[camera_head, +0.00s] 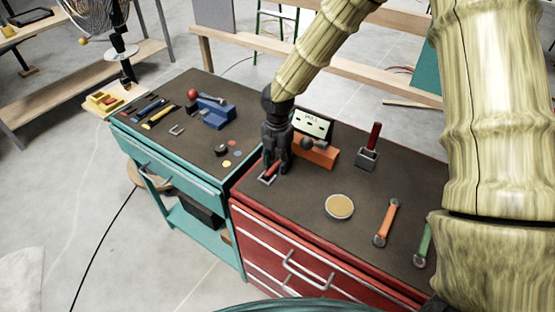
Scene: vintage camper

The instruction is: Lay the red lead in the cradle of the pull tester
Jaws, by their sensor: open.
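A small red piece (271,170), which looks like the red lead, sits at the left front of the red cabinet's dark top, by a grey bracket-like end (266,180). My gripper (277,168) is open and points down right over it, with the fingers partly hiding it. I cannot tell whether the fingers touch it. The pull tester (316,154) is an orange block with a lit display (312,124) behind it, just right of my gripper. A dark round part (307,143) shows on its top; its cradle is not clearly made out.
A red-handled tool (370,148) stands behind right. A round tan-topped dish (339,206), an orange lead-like bar (386,222) and a green one (423,244) lie in front right. A teal bench (190,160) with tools and a blue device (219,116) adjoins left.

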